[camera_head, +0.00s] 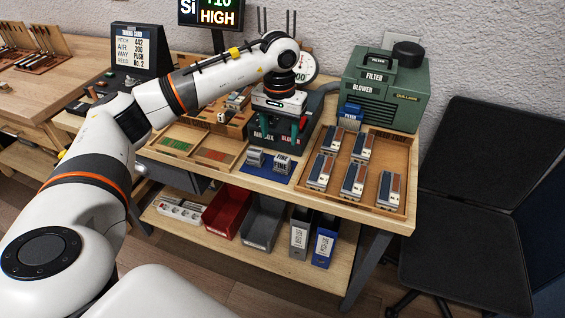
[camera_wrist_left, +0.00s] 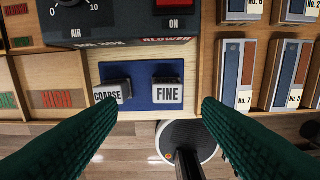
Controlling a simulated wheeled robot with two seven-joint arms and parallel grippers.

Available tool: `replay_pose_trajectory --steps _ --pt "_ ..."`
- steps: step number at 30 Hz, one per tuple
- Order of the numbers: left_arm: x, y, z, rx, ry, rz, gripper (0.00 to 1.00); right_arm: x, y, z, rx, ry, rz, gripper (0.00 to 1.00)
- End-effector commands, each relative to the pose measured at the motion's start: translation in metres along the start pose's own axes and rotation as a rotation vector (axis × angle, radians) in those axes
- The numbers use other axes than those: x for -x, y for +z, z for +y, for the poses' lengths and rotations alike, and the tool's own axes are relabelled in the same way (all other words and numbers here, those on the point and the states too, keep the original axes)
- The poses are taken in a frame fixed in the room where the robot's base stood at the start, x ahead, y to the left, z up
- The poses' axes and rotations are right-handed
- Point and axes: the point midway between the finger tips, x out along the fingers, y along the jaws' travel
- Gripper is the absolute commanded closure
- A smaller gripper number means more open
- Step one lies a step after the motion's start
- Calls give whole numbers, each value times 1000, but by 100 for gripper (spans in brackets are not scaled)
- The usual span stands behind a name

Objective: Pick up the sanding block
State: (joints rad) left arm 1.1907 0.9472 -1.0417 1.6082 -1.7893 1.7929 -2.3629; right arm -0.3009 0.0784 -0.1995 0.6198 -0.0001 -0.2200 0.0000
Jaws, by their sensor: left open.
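Two small grey sanding blocks stand side by side on a blue mat (camera_wrist_left: 142,73) near the bench's front edge. In the wrist view the left block is labelled COARSE (camera_wrist_left: 107,95) and the right one FINE (camera_wrist_left: 168,94). In the head view the COARSE block (camera_head: 255,158) and the FINE block (camera_head: 281,164) sit just in front of my left gripper (camera_head: 278,136). My left gripper is open and empty, with green fingers; in the wrist view (camera_wrist_left: 160,108) both blocks appear between the fingers, apparently untouched. My right gripper is in neither view.
A dark blower box (camera_wrist_left: 130,22) stands right behind the mat. A wooden tray (camera_head: 393,180) with several labelled reed pieces lies to the right, and compartments with green and red strips (camera_head: 178,146) to the left. A green filter blower (camera_head: 385,90) stands at the back right.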

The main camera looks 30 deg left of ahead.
Motion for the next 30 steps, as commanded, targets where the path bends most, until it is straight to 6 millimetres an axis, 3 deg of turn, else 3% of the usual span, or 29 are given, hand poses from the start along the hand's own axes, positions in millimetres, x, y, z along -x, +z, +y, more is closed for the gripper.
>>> replay_pose_trajectory --steps 3,11,19,28,30 --pt "-19 -1 -1 0 -1 4 40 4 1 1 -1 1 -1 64" --pt "-39 -2 -4 -1 -3 2 40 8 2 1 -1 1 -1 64" --pt "-78 -4 -10 1 -3 3 40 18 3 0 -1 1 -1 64" --pt "-85 -4 -10 0 -5 -1 40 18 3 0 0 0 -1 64" --pt "-85 -4 -10 0 -5 -1 48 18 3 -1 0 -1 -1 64"
